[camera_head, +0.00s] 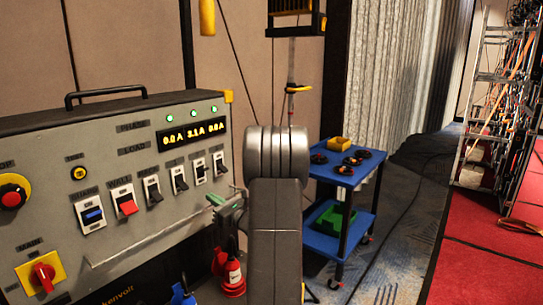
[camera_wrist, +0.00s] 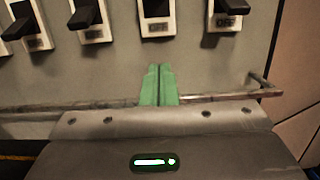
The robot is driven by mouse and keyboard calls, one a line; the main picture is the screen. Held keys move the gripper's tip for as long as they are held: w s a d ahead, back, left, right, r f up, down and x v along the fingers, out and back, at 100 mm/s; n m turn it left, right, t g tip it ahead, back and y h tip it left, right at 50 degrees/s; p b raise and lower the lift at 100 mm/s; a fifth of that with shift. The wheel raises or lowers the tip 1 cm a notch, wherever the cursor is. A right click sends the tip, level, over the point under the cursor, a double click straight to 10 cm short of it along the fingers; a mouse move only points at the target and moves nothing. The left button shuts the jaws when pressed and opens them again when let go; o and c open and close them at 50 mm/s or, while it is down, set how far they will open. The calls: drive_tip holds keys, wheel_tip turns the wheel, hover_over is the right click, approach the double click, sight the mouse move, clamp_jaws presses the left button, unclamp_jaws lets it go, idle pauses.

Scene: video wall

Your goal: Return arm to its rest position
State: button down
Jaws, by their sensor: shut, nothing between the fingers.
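My gripper (camera_wrist: 158,84) has green fingers, which are closed together with nothing between them in the wrist view. In the head view my gripper (camera_head: 216,199) is partly hidden behind my arm, at the right end of the grey control panel (camera_head: 140,222). In the wrist view the fingers point at the panel face (camera_wrist: 110,75), below a row of black switches (camera_wrist: 157,15) and over the metal rail (camera_wrist: 215,99). I cannot tell whether the fingers touch the panel or the rail.
A metal rack (camera_head: 493,80) stands far right. Blue carpet (camera_head: 400,235) lies open between cart and red floor.

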drive_tip(key=shift+s+d+f, duration=0.1)
drive_tip(key=shift+s+d, duration=0.05)
drive_tip(key=shift+d, duration=0.05)
drive_tip(key=shift+a, duration=0.1)
